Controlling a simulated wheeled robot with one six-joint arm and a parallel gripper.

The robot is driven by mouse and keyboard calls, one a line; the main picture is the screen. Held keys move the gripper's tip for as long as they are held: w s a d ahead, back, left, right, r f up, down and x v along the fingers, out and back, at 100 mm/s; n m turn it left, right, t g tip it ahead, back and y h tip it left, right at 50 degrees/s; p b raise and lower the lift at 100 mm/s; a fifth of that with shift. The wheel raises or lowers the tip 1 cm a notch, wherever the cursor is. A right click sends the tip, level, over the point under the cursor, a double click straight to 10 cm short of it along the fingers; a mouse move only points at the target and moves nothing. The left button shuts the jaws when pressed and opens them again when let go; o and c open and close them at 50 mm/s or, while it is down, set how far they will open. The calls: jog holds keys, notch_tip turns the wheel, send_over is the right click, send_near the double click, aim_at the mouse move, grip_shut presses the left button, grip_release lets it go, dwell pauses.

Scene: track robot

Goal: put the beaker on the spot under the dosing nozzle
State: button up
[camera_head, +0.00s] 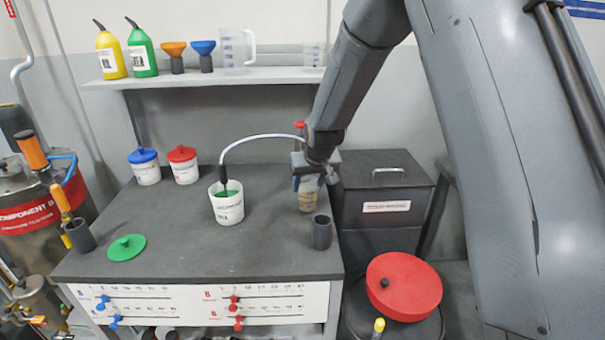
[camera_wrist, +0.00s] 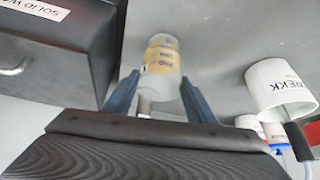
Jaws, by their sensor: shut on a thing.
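The beaker (camera_head: 307,198) is a small clear cup with a tan-yellow band, at the right side of the grey bench. In the wrist view the beaker (camera_wrist: 162,58) sits between the two fingers. My gripper (camera_head: 309,182) points down and is shut on the beaker. Whether its base touches the bench is unclear. A thin pale hose (camera_head: 262,137) arches from a white tub (camera_head: 229,210) with green contents to behind my gripper. The dosing nozzle and the spot under it cannot be made out there; my gripper and arm cover that area.
A dark open cup (camera_head: 321,232) stands just in front of the beaker. A dark box (camera_head: 388,205) is to the right. Blue-lidded (camera_head: 145,167) and red-lidded tubs (camera_head: 184,165) stand at the back left; a green lid (camera_head: 127,247) lies front left. The bench's middle front is clear.

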jog(key=shift+w+a+f+p, duration=0.25)
jog(key=shift+w+p, duration=0.25)
jog(key=shift+w, duration=0.65)
jog(key=shift+w+a+f+p, duration=0.15)
jog(key=shift+w+p, duration=0.4)
jog(key=shift+w, duration=0.65)
jog(key=shift+w+a+f+p, duration=0.15)
jog(key=shift+w+a+p, duration=0.25)
jog(key=shift+w, duration=0.75)
jog(key=shift+d+f, duration=0.1)
jog(key=o, duration=1.6)
